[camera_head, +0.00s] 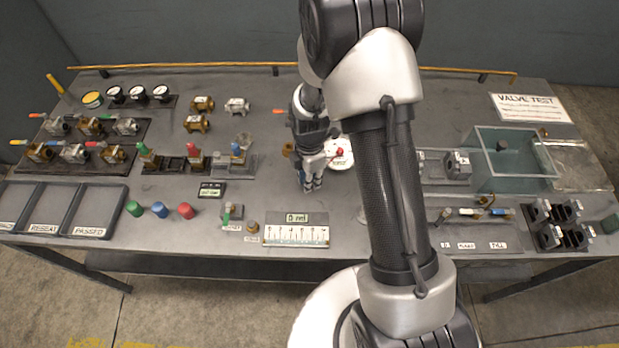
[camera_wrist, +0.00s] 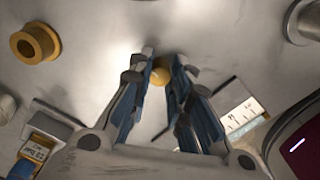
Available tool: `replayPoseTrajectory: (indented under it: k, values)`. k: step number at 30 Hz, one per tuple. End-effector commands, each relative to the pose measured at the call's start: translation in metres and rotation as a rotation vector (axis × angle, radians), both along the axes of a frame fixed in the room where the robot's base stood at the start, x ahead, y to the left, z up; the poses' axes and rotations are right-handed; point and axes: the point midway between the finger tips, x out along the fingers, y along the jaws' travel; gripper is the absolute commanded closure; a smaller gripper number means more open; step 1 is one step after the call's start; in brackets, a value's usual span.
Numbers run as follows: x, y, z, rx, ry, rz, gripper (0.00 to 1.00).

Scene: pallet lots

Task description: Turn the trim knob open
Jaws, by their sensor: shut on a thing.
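My gripper (camera_head: 310,186) reaches down over the middle of the bench, with its fingers pointing at the top. In the wrist view the fingers (camera_wrist: 164,72) are closed around a small round brass knob (camera_wrist: 174,76), which shows between the blue pads. No label for this knob can be read. In the head view the fingers hide whatever they hold. A separate brass knob (camera_head: 253,228) with a small tag stands to the left of the white scale (camera_head: 296,236).
A display reading about 0 ml (camera_head: 297,218) stands behind the scale. Valves with red (camera_head: 193,154) and blue handles stand left of my gripper. A brass flanged fitting (camera_wrist: 35,43) shows at the wrist view's upper left. A clear tank (camera_head: 512,158) stands right.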

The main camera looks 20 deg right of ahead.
Motion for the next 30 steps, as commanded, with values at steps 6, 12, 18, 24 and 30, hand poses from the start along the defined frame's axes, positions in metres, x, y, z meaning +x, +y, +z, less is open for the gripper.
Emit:
replayPoseTrajectory:
  k: [6, 12, 18, 24, 30]
  values:
    - [0.0005, -0.0003, 0.0003, -0.001, -0.001, 0.053, 1.00]
    - [0.0006, -0.0004, 0.0002, -0.001, -0.001, 0.065, 1.00]
    - [0.0006, -0.0004, 0.0002, -0.001, -0.001, 0.065, 1.00]
    - [0.0005, -0.0004, 0.0002, -0.001, -0.001, 0.064, 0.74]
    - [0.0002, -0.0003, 0.0001, -0.001, -0.001, 0.063, 0.61]
